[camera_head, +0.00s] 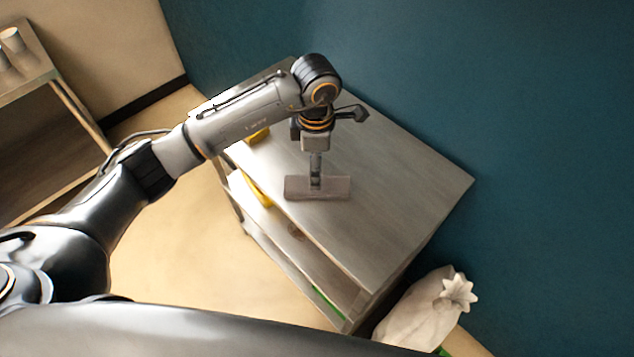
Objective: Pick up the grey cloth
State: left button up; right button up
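The grey cloth (335,189) is a flat, folded-looking strip near the middle of the metal table (420,195). My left arm reaches over the table from the left. My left gripper (316,183) points down with its fingertips at the cloth, over its middle. The fingers look close together from here, but I cannot tell whether they are closed on the cloth. The cloth appears to lie on or just at the tabletop. My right gripper is not in view.
A yellow object (258,136) lies on the table's left edge, partly behind my arm. Another yellow item (258,190) shows beside the edge below. A pale sack (415,312) stands at the table's lower right corner. A shelf (45,75) with white cups stands at the far left.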

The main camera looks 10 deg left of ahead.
aim_at(334, 187)
pick_arm(q)
jog(key=f, duration=0.1)
jog(key=f+p, duration=0.1)
jog(key=f, duration=0.1)
jog(key=f+p, duration=0.1)
jog(key=f, duration=0.1)
jog(key=shift+s+d+f, duration=0.15)
jog(key=shift+s+f, duration=0.1)
jog(key=shift+f, duration=0.3)
jog(key=c, duration=1.4)
jog(key=shift+o, duration=0.2)
jog(key=shift+r, duration=0.15)
